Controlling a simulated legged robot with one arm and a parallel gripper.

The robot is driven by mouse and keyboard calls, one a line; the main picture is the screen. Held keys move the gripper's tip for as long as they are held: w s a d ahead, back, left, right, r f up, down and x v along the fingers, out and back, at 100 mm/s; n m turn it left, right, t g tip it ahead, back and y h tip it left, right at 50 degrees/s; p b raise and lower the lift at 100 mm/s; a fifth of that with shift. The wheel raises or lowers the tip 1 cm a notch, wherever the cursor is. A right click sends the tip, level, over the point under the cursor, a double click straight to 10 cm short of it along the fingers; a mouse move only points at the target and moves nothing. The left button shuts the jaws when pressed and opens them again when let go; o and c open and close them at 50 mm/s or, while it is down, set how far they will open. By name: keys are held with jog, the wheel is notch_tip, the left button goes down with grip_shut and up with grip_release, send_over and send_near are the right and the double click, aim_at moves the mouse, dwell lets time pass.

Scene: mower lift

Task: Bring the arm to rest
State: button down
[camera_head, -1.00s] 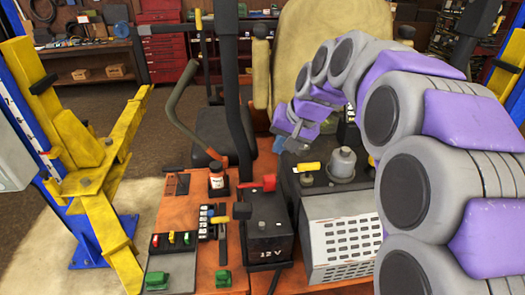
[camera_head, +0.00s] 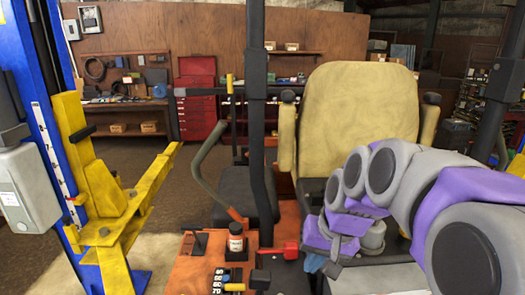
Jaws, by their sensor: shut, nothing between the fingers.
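My arm, grey with purple pads, comes in from the right edge and curls down toward the middle.
A blue and yellow lift post (camera_head: 95,190) stands at the left. Open floor lies behind, before the red cabinet (camera_head: 197,95).

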jog(key=s+f+n+g+h+b, duration=0.1)
jog(key=s+f+g+b, duration=0.1)
jog(key=s+f, duration=0.7)
jog(key=s+f+n+g+h+b, duration=0.1)
jog(key=s+f, duration=0.7)
jog(key=s, duration=0.8)
jog(key=shift+d+f+g+b, duration=0.4)
jog(key=shift+g+b, duration=0.2)
jog(key=shift+b, duration=0.65)
jog(key=shift+d+r, duration=0.1)
